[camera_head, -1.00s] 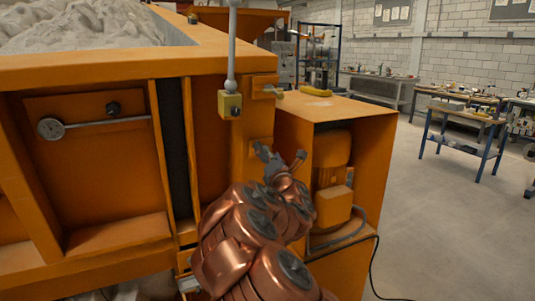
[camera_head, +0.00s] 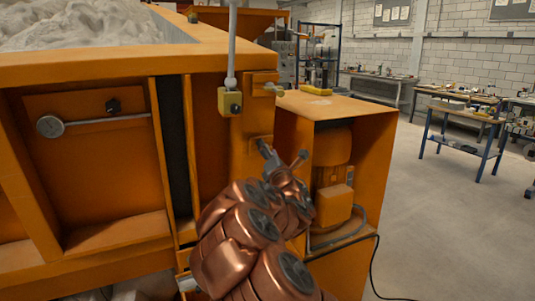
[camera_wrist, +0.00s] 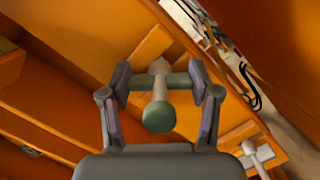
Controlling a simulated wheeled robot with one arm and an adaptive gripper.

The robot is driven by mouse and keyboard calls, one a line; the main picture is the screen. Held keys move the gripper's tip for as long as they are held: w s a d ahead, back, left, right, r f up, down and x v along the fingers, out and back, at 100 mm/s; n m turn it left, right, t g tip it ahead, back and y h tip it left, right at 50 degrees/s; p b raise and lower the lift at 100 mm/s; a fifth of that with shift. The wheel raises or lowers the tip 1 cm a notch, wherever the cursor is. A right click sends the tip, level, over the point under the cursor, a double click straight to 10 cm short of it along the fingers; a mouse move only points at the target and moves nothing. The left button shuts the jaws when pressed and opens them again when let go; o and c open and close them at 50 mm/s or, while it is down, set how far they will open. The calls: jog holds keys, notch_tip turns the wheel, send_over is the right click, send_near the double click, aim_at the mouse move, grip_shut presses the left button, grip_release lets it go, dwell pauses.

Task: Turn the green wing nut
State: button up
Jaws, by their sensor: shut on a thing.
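The green wing nut (camera_wrist: 157,117) is in the middle of the wrist view, with a rounded green end, a green crossbar and a pale stem running to an orange plate. My gripper (camera_wrist: 160,83) is shut on it, one finger pad against each end of the crossbar. In the head view my gripper (camera_head: 283,158) is at the orange bracket on the sandbed's corner post, below the yellow box. The wing nut cannot be made out there behind the fingers.
A pale, cross-shaped knob (camera_wrist: 256,156) is at lower right in the wrist view. An orange motor housing (camera_head: 365,125) stands close on the right. Open floor (camera_head: 435,215) lies beyond it.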

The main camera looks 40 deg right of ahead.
jog(key=m+b, duration=0.1)
jog(key=m, duration=0.2)
jog(key=shift+m+g, duration=0.4)
jog(key=m, duration=0.3)
jog(key=shift+m+g, duration=0.3)
jog(key=shift+m, duration=0.1)
jog(key=m+p, duration=0.1)
jog(key=m, duration=0.2)
jog(key=shift+r+m, duration=0.1)
jog(key=shift+m, duration=0.2)
jog(key=m+p, duration=0.2)
jog(key=m, duration=0.2)
jog(key=shift+g+y, duration=0.4)
jog(key=m+p, duration=0.1)
jog(key=m, duration=0.1)
jog(key=m+y+p, duration=0.1)
jog(key=m+p, duration=0.1)
jog(key=shift+m+y, duration=0.3)
jog(key=shift+m, duration=0.1)
jog(key=shift+m+y+p, duration=0.5)
jog(key=shift+m+p, duration=0.9)
jog(key=shift+m, duration=0.5)
